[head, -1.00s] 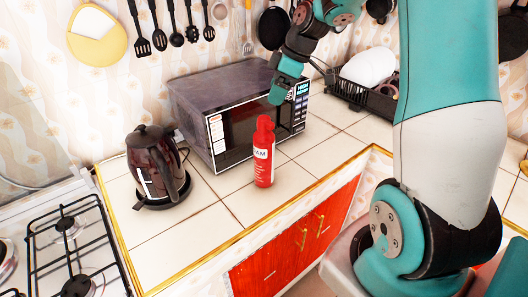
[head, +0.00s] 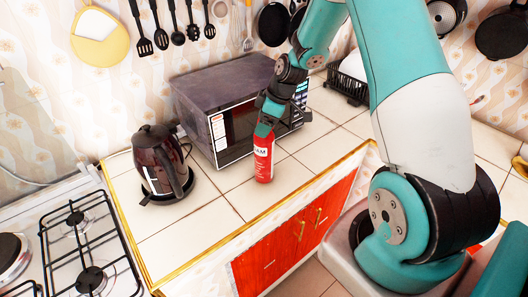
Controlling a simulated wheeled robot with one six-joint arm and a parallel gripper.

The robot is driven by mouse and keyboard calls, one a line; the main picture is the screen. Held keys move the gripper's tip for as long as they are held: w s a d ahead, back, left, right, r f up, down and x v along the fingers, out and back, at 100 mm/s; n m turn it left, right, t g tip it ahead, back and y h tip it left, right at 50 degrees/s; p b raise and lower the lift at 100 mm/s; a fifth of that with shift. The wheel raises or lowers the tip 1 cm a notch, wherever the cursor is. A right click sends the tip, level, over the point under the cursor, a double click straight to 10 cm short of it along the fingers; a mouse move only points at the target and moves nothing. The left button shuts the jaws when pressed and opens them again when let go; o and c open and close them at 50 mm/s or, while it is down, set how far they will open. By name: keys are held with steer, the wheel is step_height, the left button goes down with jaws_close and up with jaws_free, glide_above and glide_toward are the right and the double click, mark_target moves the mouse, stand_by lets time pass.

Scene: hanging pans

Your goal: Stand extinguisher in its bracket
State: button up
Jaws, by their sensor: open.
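The red extinguisher (head: 263,163) with a white label stands upright on the tiled counter, in front of the microwave. My gripper (head: 265,126) is open at the top of the extinguisher and covers its upper end. I cannot tell whether the fingers touch it. I cannot make out a bracket in this view.
A dark kettle (head: 160,168) stands left of the extinguisher, and the microwave (head: 225,104) is close behind it. A gas stove (head: 80,245) is at the lower left. The front strip of counter (head: 190,230) is clear. Utensils and pans hang on the back wall.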

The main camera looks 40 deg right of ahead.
jaws_close()
steer(key=shift+r, duration=0.1)
